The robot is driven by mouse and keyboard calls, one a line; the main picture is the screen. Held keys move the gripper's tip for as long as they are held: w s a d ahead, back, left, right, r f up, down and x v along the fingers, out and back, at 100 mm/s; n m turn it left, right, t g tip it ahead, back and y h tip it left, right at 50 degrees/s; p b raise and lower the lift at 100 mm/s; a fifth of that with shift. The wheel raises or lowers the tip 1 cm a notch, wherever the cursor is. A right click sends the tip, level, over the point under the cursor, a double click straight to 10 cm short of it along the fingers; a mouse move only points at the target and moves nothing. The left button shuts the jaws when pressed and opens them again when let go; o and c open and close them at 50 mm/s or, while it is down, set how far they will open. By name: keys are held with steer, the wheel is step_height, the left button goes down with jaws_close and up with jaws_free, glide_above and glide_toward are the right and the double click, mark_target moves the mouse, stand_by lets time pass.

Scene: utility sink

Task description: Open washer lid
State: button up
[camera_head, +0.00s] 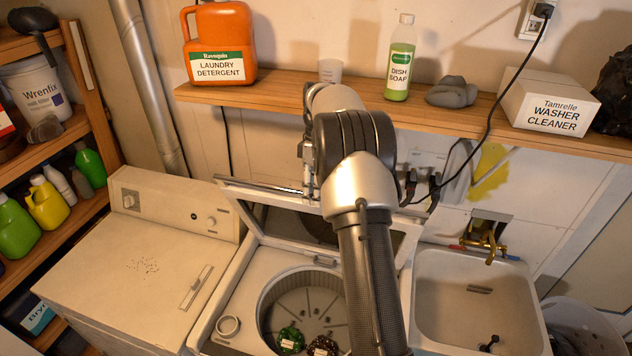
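The washer lid (280,222) is raised on the top-loading washer (226,302) in the middle, tilted up toward the back wall. Its pale frame and dark panel show, and the tub opening below is uncovered. My arm passes in front of the right part of the lid and over the tub. My gripper (311,185) is behind my wrist, at the raised lid's upper edge. It is mostly hidden, so I cannot tell whether its fingers are open, shut or touching the lid. Dark green and brown patterned items (291,338) lie in the tub.
A wooden shelf (290,98) above the lid carries laundry detergent (219,45), dish soap (401,60) and a washer cleaner box (550,102). A black cord (497,100) hangs near my wrist. A dryer (150,262) stands left, a sink (480,300) right.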

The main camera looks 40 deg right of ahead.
step_height(320, 180, up, 12)
steer(key=w+d, duration=0.1)
steer(key=shift+d+f, duration=0.25)
steer(key=shift+c, duration=0.2)
